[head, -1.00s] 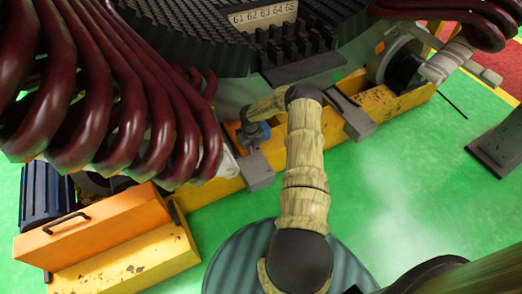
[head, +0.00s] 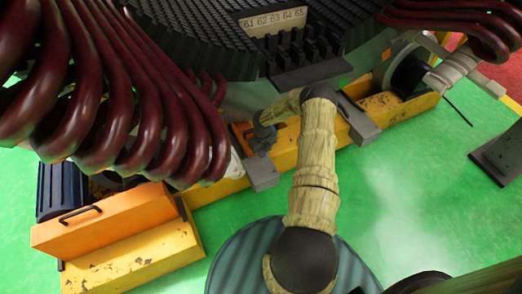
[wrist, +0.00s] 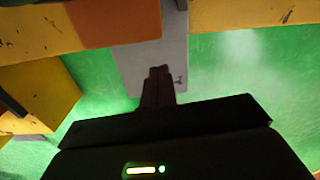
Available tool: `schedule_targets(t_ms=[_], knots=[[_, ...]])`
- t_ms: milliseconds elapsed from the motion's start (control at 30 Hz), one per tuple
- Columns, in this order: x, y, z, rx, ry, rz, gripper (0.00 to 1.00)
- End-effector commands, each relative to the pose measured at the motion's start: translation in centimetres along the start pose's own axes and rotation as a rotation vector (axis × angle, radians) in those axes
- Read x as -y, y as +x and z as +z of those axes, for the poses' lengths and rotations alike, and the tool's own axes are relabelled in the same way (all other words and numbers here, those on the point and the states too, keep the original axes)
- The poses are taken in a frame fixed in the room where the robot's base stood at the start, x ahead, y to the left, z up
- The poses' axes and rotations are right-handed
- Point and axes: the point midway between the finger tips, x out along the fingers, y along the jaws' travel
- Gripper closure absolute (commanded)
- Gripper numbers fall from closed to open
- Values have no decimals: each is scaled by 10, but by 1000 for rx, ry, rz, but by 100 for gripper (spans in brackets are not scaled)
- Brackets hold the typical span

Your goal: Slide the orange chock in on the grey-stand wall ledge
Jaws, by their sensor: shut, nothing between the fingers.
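An orange block (head: 239,131), which looks like the chock, shows in the head view beside my gripper (head: 262,148), at the yellow base under the stator. In the wrist view an orange block (wrist: 115,22) sits at the upper left, against a grey ledge piece (wrist: 152,55). My gripper (wrist: 158,72) is shut and empty, its fingertips over the grey piece and apart from the orange block in the picture. The grey piece also shows in the head view (head: 262,172). The orange block's far side is hidden, and its seating on the ledge cannot be told.
Thick dark red coils (head: 130,100) hang at the left and above. An orange box with a handle (head: 105,218) stands at the lower left. A second grey block (head: 357,118) juts from the yellow base (head: 400,105) at the right. Green floor (head: 420,190) lies open at the right.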

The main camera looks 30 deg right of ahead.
Motion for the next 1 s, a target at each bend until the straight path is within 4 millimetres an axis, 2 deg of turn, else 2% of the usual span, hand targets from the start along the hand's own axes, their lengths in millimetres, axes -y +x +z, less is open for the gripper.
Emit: schedule_targets(t_ms=[33, 200, 400, 1000], knots=[[0, -15, -1, -2, 0, 0, 100], [0, -48, -2, -4, 0, 0, 100], [0, -71, -2, -7, 1, 1, 100], [0, -74, -3, -7, 1, 1, 100]])
